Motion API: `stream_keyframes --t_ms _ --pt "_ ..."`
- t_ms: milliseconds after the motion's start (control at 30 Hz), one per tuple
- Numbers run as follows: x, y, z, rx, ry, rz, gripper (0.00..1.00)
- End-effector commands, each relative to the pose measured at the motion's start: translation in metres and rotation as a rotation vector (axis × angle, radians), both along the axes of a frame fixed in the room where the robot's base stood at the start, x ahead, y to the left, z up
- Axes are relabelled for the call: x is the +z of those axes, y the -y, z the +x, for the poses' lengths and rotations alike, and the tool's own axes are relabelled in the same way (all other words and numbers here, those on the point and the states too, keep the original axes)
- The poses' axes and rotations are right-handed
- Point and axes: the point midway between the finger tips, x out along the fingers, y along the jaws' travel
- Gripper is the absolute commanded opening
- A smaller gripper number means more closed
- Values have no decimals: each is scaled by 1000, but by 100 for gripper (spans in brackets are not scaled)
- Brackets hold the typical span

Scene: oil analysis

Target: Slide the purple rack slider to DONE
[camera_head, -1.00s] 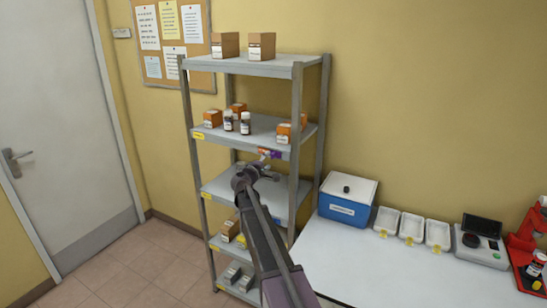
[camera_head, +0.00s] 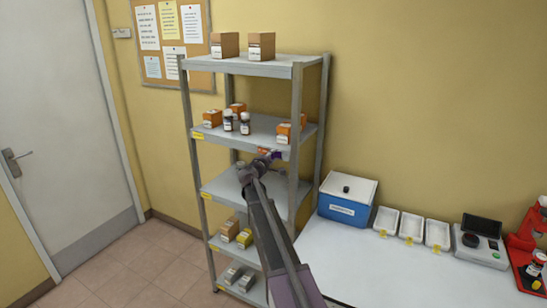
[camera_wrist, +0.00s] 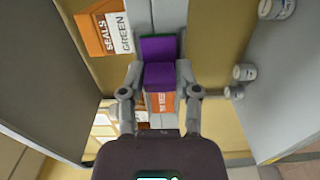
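The purple rack slider (camera_wrist: 160,76) sits between the two fingertips of my gripper (camera_wrist: 160,70) in the wrist view. The fingertips lie close against its left and right sides, with no clear gap. A purple plate (camera_wrist: 157,47) shows just beyond it. An orange label (camera_wrist: 162,103) lies just below it in the picture; its small text is hard to read. In the head view, a bit of purple (camera_head: 278,154) shows at the front edge below the second shelf, right of my gripper (camera_head: 264,159). My arm hides part of this area.
A grey shelf rack (camera_head: 297,120) holds orange boxes, bottles and cartons. A blue box (camera_head: 342,212) and white trays (camera_head: 411,226) stand on the bench (camera_head: 350,258) at right. In the wrist view, an orange SEALS GREEN box (camera_wrist: 91,33) and white cylinders (camera_wrist: 244,72) are nearby.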

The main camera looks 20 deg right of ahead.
Motion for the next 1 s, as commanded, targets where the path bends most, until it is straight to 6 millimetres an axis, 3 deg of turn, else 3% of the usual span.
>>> stream_keyframes --t_ms 33,67,333,700,1000 --pt "0 1 0 0 0 0 9" --pt "0 1 0 0 0 0 0" --pt "0 -2 6 0 0 -1 0" --pt "1 -32 48 -1 0 -3 0" --pt "1 -36 52 1 0 -5 0"
